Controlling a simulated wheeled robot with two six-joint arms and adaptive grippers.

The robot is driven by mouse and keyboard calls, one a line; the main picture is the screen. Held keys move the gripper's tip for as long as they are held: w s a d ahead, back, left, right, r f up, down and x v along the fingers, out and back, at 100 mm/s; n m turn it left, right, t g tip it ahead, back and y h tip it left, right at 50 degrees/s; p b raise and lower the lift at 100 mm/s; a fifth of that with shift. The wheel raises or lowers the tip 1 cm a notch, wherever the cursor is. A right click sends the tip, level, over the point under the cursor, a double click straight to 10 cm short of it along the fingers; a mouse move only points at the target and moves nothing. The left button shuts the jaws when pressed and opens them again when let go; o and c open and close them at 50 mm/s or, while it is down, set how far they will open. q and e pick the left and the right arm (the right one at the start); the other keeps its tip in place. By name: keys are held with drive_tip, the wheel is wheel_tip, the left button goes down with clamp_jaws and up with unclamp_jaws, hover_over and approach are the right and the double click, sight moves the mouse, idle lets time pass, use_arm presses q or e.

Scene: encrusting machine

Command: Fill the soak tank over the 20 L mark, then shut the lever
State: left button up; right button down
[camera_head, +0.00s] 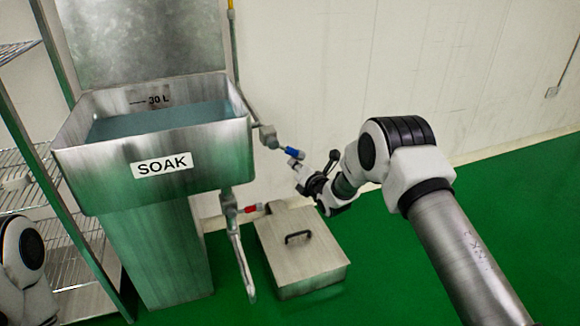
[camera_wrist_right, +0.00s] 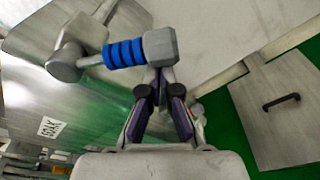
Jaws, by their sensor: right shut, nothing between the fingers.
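The steel soak tank (camera_head: 215,152) stands at the left with a SOAK label on its front. Water (camera_head: 150,121) lies in it below the 30 L mark (camera_head: 158,100); no 20 L mark shows above the water. A lever with a blue grip (camera_head: 291,152) sticks out from the pipe at the tank's right; it also shows in the right wrist view (camera_wrist_right: 125,53). My right gripper (camera_head: 298,166) is shut and empty, its fingertips (camera_wrist_right: 160,76) close to the lever's grey end. I cannot tell whether they touch. My left gripper is out of view.
A lever with a red grip (camera_head: 252,208) sits on the drain pipe below the tank. A low steel box with a black handle (camera_head: 300,255) is on the green floor. A wire rack (camera_head: 75,265) stands at the left. The floor at right is clear.

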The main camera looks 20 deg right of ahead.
sight(303, 158)
drive_tip(key=shift+n, duration=0.4)
drive_tip(key=shift+d+r+p, duration=0.45)
drive_tip(key=shift+d+r, duration=0.15)
drive_tip(key=shift+r, duration=0.2)
drive_tip(key=shift+d+r+p, duration=0.45)
drive_tip(key=shift+d+r, duration=0.15)
drive_tip(key=shift+r, duration=0.2)
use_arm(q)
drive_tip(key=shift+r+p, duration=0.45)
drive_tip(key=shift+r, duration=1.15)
use_arm(e)
drive_tip(key=shift+d+r, duration=0.35)
drive_tip(key=shift+r, duration=0.5)
drive_tip(key=shift+w+r, duration=0.1)
wheel_tip(303, 158, down, 4)
drive_tip(key=b, duration=0.3)
drive_tip(key=shift+w+a+r, duration=0.15)
drive_tip(key=shift+r, duration=0.05)
drive_tip(key=shift+a+f, duration=0.15)
drive_tip(key=shift+f, duration=0.15)
use_arm(q)
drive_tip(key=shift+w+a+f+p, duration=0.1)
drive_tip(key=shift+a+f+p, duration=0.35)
drive_tip(key=shift+p, duration=0.55)
use_arm(e)
drive_tip(key=s+r, duration=0.1)
drive_tip(key=s, duration=0.8)
drive_tip(key=shift+s+d, duration=0.2)
drive_tip(key=shift+s, duration=0.1)
